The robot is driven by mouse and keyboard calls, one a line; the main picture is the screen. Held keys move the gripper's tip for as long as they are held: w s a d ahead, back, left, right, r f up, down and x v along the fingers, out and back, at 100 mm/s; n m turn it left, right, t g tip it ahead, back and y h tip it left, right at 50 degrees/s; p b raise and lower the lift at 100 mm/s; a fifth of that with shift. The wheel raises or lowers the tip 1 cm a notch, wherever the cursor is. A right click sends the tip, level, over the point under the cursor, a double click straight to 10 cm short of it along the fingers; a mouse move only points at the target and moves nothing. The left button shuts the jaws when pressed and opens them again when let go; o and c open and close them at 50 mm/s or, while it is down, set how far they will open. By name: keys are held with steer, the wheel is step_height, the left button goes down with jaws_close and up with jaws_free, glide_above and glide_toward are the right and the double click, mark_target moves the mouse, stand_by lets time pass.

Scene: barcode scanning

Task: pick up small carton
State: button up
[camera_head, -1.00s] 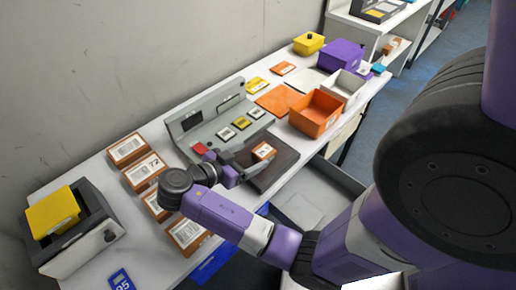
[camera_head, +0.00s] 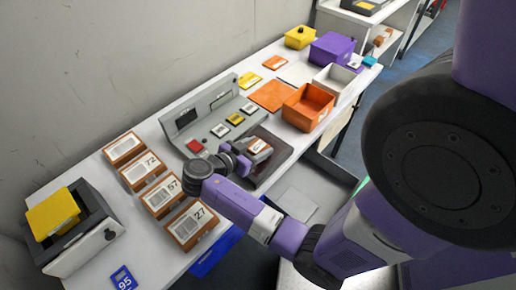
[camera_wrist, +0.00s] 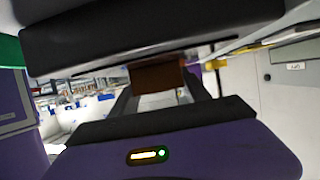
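The small carton (camera_head: 259,145) is brown with a white label on top. It is at the dark pad (camera_head: 281,155) in front of the grey scanning station (camera_head: 187,117). My gripper (camera_head: 252,160) is at the carton, its dark fingers low and partly hiding it. In the wrist view the carton (camera_wrist: 157,75) shows at the far end of my fingers (camera_wrist: 160,95), spanning about the gap between them. I cannot tell whether the fingers press on it or stand apart from it.
Several labelled brown boxes (camera_head: 161,196) line the table left of my arm. An orange bin (camera_head: 307,107) and a white bin (camera_head: 340,84) stand behind the pad to the right. A grey device with a yellow top (camera_head: 52,211) is at far left.

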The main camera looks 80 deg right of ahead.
steer(key=c, duration=1)
steer(key=shift+o, duration=0.2)
steer(key=shift+r, duration=0.1)
